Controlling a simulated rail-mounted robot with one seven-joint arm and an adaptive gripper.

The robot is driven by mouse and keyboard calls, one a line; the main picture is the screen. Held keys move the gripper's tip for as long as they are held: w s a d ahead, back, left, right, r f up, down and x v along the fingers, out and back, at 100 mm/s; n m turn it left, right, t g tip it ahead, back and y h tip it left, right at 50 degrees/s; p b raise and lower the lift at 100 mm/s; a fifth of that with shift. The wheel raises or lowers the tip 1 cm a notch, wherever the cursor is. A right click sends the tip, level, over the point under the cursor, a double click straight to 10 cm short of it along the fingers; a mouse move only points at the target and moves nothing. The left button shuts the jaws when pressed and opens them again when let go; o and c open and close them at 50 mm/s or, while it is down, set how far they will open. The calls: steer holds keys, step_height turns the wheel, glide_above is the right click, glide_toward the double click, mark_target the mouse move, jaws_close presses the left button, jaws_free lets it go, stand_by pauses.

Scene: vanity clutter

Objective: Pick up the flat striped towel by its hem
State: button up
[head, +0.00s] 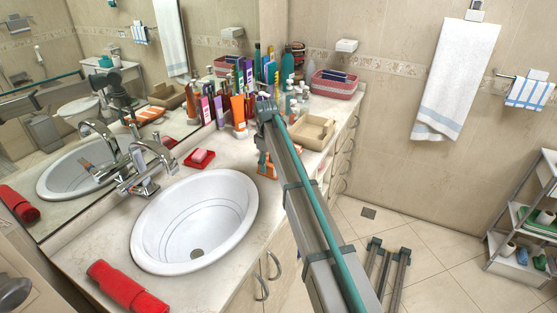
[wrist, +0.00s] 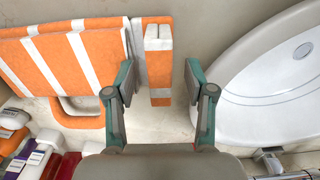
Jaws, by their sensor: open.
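The orange and white striped towel (wrist: 75,60) lies flat on the counter in the wrist view, mostly left of my gripper. A narrow orange and white end section (wrist: 158,75) lies between my open fingers. My gripper (wrist: 160,80) has its left finger over the towel beside this section and its right finger over bare counter. I cannot tell whether either finger touches the cloth.
The white sink (head: 195,222) is close on the right in the wrist view. Bottles (wrist: 15,125) crowd the lower left there. A beige tray (head: 305,131) and red soap dish (head: 199,158) are nearby. A rolled red towel (head: 125,285) lies in front. A blue-striped towel (head: 530,93) hangs right.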

steer(key=shift+f, duration=0.3)
jaws_close()
steer(key=shift+r, duration=0.1)
